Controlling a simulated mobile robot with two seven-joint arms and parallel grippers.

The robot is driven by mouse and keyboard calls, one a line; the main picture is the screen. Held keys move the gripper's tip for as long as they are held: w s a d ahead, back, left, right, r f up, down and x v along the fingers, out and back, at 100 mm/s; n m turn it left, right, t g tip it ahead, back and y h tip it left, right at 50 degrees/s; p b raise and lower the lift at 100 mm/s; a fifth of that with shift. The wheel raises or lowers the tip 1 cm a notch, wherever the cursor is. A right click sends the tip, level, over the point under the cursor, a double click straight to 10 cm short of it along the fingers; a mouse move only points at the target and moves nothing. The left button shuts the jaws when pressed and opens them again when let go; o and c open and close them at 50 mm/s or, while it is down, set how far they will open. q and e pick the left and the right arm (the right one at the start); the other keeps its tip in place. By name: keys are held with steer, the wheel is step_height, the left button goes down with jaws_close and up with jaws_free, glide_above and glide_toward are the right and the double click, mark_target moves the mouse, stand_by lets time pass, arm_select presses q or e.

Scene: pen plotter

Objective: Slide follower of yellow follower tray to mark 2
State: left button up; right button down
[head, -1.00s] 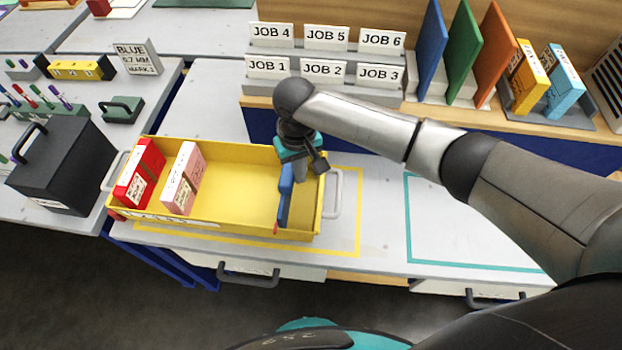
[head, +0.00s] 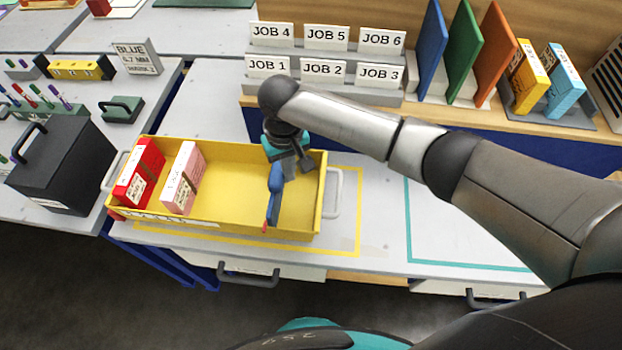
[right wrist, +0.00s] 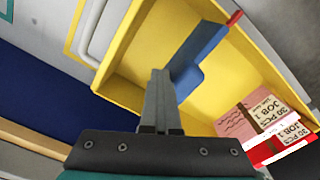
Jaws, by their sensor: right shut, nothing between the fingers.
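The yellow follower tray (head: 228,190) lies on the grey bench; its far end shows in the right wrist view (right wrist: 115,70). The blue follower (head: 274,195) stands across the tray, right of its middle, with a red tip at the front wall. It also shows in the right wrist view (right wrist: 200,50). My right gripper (head: 288,166) is shut and empty inside the tray, its fingertips (right wrist: 158,78) against or very close to the follower's right-hand side. The tray's marks are too small to read. My left gripper is out of view.
A red box (head: 140,175) and a pink box (head: 184,178) stand at the tray's left end. Between them and the follower the tray floor is bare. Behind stand the job card racks (head: 325,85) and coloured panels (head: 465,55). A black case (head: 62,165) is at left.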

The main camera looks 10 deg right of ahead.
mark_target(275, 172)
steer(key=shift+w+a, duration=0.2)
steer(key=shift+a, duration=0.45)
steer(key=shift+w+a, duration=0.15)
steer(key=shift+a, duration=0.65)
steer(key=shift+w+a+b, duration=0.3)
steer(key=shift+a+b, duration=0.2)
steer(key=shift+a, duration=0.4)
steer(key=shift+w+a+b, duration=0.25)
steer(key=shift+a+b, duration=0.2)
steer(key=shift+a, duration=0.45)
steer(key=shift+w+a+b, duration=0.3)
steer(key=shift+a+b, duration=0.35)
steer(key=shift+a, duration=0.3)
steer(key=shift+w+a+b, duration=0.25)
steer(key=shift+a+b, duration=0.4)
steer(key=shift+a, duration=0.3)
